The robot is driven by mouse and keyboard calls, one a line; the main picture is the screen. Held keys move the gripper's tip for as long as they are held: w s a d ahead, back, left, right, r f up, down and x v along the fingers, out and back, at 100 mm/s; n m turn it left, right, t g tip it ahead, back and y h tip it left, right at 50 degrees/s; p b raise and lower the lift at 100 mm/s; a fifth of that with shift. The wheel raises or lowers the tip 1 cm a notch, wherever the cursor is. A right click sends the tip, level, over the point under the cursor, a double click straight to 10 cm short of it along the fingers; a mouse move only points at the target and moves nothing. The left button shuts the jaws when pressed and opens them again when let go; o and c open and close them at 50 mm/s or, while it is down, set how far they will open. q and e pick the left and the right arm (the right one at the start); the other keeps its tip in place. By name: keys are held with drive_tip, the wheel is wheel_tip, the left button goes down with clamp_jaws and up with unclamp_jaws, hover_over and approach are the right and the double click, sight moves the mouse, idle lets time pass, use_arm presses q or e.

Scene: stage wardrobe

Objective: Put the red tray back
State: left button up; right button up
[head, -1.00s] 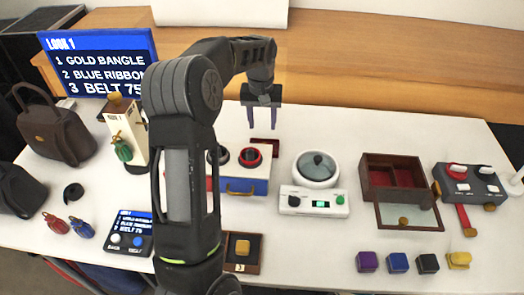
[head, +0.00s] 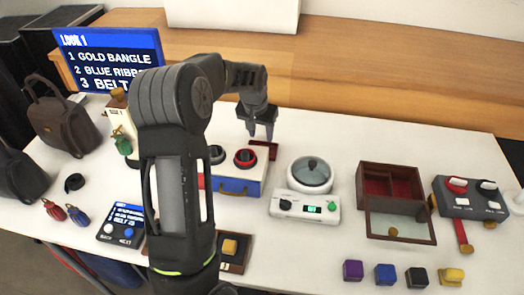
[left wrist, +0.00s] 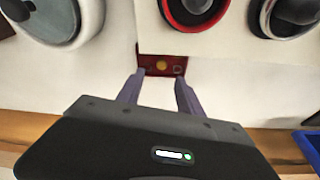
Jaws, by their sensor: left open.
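The small red tray (head: 272,152) lies on the white table behind the blue-fronted box, partly hidden by my left gripper (head: 261,133). In the left wrist view the red tray (left wrist: 147,62) shows a small gold round spot and a paler mark on it. My left gripper (left wrist: 160,77) is open, its two fingers pointing at the tray, one near each side. Nothing is between the fingers that I can see as held. I cannot tell whether the fingertips touch the tray. My right gripper is not in view.
The blue-fronted box (head: 232,185) with round dials stands just in front of the tray. A white cooker-like device (head: 305,207) is to its right. An open brown box with red compartments (head: 364,176) stands further right. The table behind the tray is clear.

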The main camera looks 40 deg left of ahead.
use_arm(q)
drive_tip(key=shift+x, duration=0.75)
drive_tip(key=shift+s+p+x, duration=0.1)
drive_tip(key=shift+p+x, duration=0.2)
drive_tip(key=shift+x, duration=1.05)
drive_tip(key=shift+s+p+x, duration=0.15)
drive_tip(key=shift+p+x, duration=0.1)
drive_tip(key=shift+x, duration=1.05)
clamp_jaws()
